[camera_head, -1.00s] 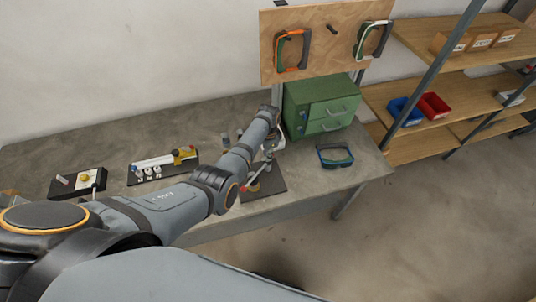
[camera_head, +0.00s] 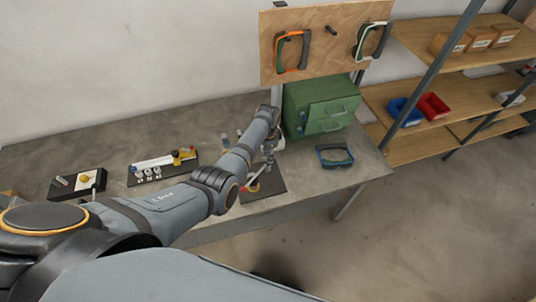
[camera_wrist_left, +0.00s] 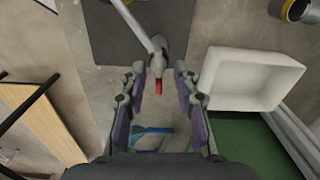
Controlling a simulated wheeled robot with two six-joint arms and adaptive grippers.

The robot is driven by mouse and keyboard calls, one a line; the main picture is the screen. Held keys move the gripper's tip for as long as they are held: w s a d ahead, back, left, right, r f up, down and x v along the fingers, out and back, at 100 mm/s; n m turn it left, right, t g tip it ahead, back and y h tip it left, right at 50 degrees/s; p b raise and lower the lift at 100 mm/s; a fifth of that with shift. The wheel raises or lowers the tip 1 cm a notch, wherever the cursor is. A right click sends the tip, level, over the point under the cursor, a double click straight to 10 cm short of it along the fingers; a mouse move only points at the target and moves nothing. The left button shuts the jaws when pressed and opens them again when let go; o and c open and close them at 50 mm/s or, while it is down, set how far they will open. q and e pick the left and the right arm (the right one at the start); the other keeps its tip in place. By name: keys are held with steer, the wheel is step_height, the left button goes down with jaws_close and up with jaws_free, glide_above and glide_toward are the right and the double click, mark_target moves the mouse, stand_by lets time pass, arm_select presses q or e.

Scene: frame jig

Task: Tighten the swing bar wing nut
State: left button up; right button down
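A grey bar (camera_wrist_left: 135,22) runs in from the top of the left wrist view to a rounded grey end with a red tip (camera_wrist_left: 158,87). I cannot make out the wing nut as a separate part. My left gripper (camera_wrist_left: 159,68) is open, its two fingers on either side of the grey end, with gaps visible. In the head view my left gripper (camera_head: 267,158) points down over a dark mat (camera_head: 272,187), which also shows in the left wrist view (camera_wrist_left: 100,40). A red-ended piece (camera_head: 247,188) is beside it, partly hidden by my arm. My right gripper is not seen.
A white bin (camera_wrist_left: 246,78) is right of the fingers. A tool tray (camera_head: 162,166) and a black block (camera_head: 78,185) stand left on the bench.

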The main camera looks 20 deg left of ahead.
arm_select(q)
step_height(320, 180, up, 12)
stand_by(0.6)
